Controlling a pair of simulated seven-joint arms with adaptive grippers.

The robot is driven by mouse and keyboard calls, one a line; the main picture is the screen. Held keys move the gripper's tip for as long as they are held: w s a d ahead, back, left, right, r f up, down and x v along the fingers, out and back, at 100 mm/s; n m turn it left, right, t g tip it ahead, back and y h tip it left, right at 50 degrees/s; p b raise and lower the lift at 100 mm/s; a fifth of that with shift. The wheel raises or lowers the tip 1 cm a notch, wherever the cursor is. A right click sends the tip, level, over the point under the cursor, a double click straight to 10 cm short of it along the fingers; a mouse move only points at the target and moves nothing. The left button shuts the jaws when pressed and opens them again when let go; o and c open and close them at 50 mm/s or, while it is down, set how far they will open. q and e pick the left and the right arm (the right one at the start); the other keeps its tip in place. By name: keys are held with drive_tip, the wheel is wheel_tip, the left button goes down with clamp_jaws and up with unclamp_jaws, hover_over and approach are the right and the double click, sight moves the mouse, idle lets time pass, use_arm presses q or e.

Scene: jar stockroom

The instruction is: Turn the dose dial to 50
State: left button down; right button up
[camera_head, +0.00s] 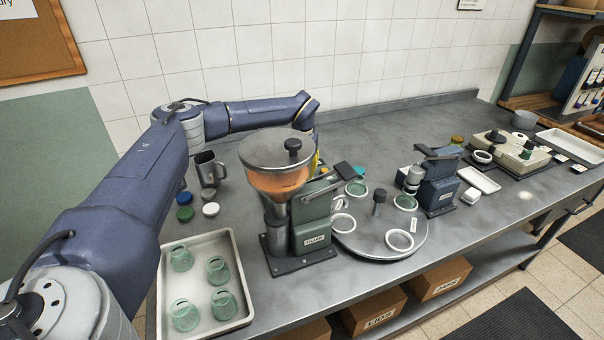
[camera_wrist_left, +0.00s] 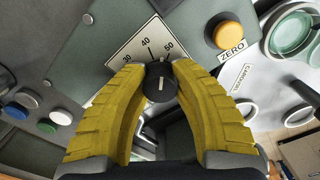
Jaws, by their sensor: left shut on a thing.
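The dose dial (camera_wrist_left: 160,82) is a dark round knob with a short pale line on its face. Its pale scale plate (camera_wrist_left: 139,47) shows 30, 40 and 50 above the knob in the left wrist view. My left gripper (camera_wrist_left: 161,75) has its yellow fingers shut on the knob from both sides. The pale line points up toward the stretch between 40 and 50; the exact setting is hard to read. In the head view, the green filler (camera_head: 312,222) with its orange-filled hopper (camera_head: 278,180) hides the dial and most of this gripper. My right gripper is not in view.
An orange ZERO button (camera_wrist_left: 227,35) is close to the right finger. A round turntable (camera_head: 378,240) with white rings adjoins the filler.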

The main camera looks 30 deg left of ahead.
use_arm(q)
drive_tip(key=shift+m, duration=1.5)
drive_tip(key=c, duration=1)
unclamp_jaws()
drive_tip(key=shift+o, duration=0.2)
wheel_tip(320, 180, up, 12)
